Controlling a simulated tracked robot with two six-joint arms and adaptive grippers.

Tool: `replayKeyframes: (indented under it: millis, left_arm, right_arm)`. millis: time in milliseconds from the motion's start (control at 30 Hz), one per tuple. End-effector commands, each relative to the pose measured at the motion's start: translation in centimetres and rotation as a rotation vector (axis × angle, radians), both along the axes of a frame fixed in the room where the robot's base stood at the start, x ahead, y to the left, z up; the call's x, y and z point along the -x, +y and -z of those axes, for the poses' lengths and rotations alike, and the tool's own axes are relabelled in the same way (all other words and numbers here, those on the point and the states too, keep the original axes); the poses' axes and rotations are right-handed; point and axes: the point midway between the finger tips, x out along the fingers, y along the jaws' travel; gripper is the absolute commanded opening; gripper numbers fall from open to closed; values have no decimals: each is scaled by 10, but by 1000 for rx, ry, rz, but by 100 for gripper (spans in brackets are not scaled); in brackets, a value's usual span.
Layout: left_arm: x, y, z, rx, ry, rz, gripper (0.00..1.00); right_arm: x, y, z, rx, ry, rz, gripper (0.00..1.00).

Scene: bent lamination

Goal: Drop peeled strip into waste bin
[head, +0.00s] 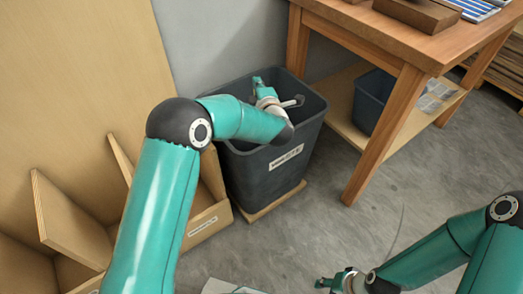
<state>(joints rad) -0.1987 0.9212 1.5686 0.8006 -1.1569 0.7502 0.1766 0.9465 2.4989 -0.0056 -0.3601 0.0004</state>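The dark grey waste bin (270,185) with a white label stands against the wall in the head view. My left arm reaches over its rim, and the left gripper (292,102) is over the bin's opening. Its fingers are small and partly hidden by the arm, so I cannot tell whether they are open or shut. I cannot make out a peeled strip at the gripper or inside the bin. My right gripper (330,284) is low at the bottom edge, away from the bin, and too small and cut off to read.
A wooden workbench (410,45) stands right of the bin, with a blue-grey tub (372,102) on its lower shelf. A wooden rack (60,215) with dividers is at the left. Concrete floor (300,235) is clear in the middle, apart from a thin dark line.

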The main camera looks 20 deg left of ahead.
Motion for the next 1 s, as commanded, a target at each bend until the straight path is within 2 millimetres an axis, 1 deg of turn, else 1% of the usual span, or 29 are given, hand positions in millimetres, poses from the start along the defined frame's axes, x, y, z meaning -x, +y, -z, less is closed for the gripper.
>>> replayKeyframes:
  millis: [133,167,300,333,367,667,767,867,1000]
  left_arm:
    - [0,0,0,0,0,0,0]
    - [0,0,0,0,0,0,4]
    - [0,0,0,0,0,0,28]
    - [0,0,0,0,0,0,33]
    - [0,0,0,0,0,1,35]
    - [1,-1,0,0,0,1,35]
    - [5,-4,-1,0,0,1,35]
    - [14,-10,-2,1,1,3,35]
    - [36,-23,-5,0,1,5,35]
  right_arm:
    - [0,0,0,0,0,0,40]
    - [0,0,0,0,0,0,40]
    - [0,0,0,0,0,0,40]
    - [0,0,0,0,0,0,40]
    - [0,0,0,0,0,0,40]
    - [0,0,-1,0,0,0,40]
    - [0,0,-1,0,0,0,40]
    - [0,0,-1,0,0,0,40]
    - [0,0,-1,0,0,0,40]
